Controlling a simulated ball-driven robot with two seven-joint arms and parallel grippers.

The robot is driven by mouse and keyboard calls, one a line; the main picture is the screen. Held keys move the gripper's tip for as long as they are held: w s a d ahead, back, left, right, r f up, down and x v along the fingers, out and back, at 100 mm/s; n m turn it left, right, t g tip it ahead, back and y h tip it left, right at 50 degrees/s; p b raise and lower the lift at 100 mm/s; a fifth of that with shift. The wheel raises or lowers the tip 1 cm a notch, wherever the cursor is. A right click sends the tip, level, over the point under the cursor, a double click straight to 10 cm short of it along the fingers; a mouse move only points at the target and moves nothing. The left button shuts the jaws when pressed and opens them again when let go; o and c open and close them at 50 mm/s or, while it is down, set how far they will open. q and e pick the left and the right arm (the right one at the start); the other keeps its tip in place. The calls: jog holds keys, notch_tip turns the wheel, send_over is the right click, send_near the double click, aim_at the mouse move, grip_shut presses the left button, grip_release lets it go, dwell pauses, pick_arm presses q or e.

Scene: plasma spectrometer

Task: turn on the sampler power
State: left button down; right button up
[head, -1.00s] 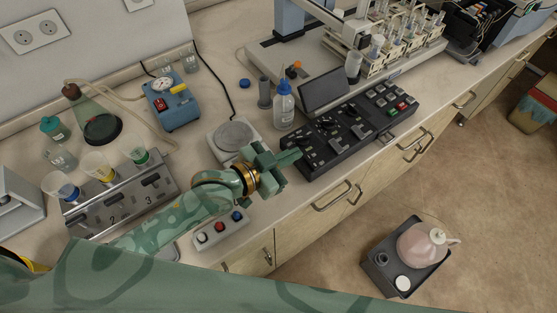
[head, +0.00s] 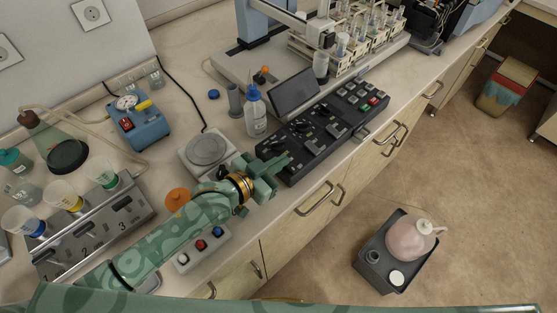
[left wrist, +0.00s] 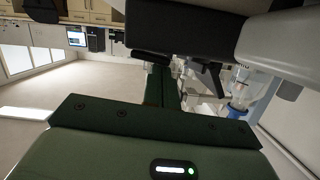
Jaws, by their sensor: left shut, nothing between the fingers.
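A black control panel (head: 322,130) with several switches, a small screen (head: 294,93) at its back and red and green buttons (head: 369,104) towards its right end lies on the bench in the head view. I cannot read its labels, so I cannot tell which control is the sampler power. My left gripper (head: 284,163) is shut and empty at the panel's left front corner and hides part of it. I cannot tell if it touches. Its shut fingers also show in the left wrist view (left wrist: 162,85). My right gripper is not in view.
A wash bottle (head: 255,115) stands behind the panel's left end. A round-plated balance (head: 208,150) is left of it. A box with coloured buttons (head: 202,247) lies beside my left arm. A sampler with tube racks (head: 345,50) stands behind. The floor in front holds a tray with a jug (head: 410,238).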

pick_arm(q)
jog(key=shift+w+a+f, duration=0.1)
jog(key=shift+f, duration=0.15)
notch_tip(320, 180, up, 5)
jog(key=p, duration=0.5)
jog(key=a+v, duration=0.1)
jog(key=v, duration=0.8)
jog(key=shift+a+f, duration=0.25)
jog(key=shift+f, duration=0.05)
jog(key=shift+w, duration=0.1)
